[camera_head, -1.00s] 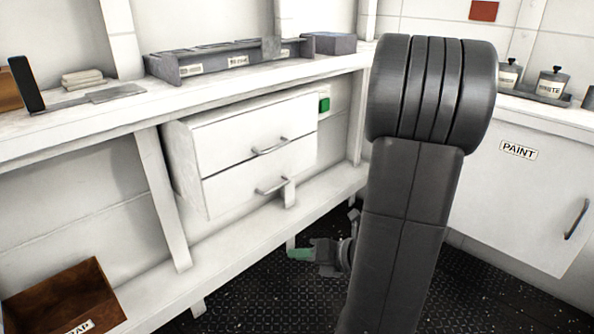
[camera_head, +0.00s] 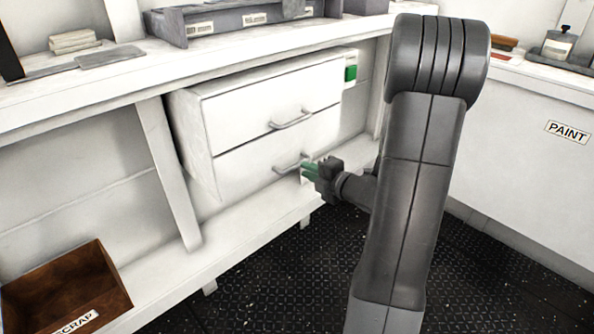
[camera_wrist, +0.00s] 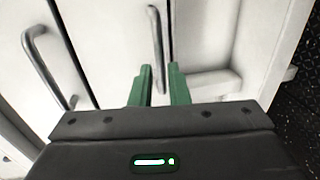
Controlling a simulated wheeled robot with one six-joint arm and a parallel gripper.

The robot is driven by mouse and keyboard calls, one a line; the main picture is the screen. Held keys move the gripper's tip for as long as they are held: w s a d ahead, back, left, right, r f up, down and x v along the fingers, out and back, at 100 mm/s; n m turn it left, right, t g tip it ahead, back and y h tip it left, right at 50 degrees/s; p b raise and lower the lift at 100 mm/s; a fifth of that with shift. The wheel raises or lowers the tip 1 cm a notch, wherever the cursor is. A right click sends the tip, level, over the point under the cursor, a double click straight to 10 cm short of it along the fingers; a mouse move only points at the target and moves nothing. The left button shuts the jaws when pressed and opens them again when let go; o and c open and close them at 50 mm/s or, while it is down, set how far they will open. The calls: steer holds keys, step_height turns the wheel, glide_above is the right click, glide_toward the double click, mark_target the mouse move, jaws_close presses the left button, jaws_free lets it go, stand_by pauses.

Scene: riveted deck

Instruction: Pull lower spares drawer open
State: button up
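The lower drawer (camera_head: 262,162) is a white front below the upper drawer (camera_head: 262,110), and both fronts look flush and shut. Its metal bar handle (camera_head: 289,163) also shows upright in the wrist view (camera_wrist: 156,40). My gripper (camera_head: 309,171) is at the right end of this handle, with its green fingers pointing at the drawer front. In the wrist view the fingers (camera_wrist: 160,72) are apart, and the handle's near end lies in line with the gap between them. I see clear space beside the bar; whether the tips are around it or just short of it I cannot tell.
The upper drawer's handle (camera_wrist: 50,65) is left of the fingers in the wrist view. The white workbench (camera_head: 120,85) overhangs the drawers. A brown scrap box (camera_head: 65,290) sits on the low shelf at left. A paint cabinet (camera_head: 520,150) stands at right. Dark floor (camera_head: 290,270) is clear.

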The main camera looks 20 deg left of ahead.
mark_target(297, 166)
steer(key=b+x, duration=0.1)
steer(key=x, duration=0.4)
steer(key=shift+a, duration=0.2)
jaws_close()
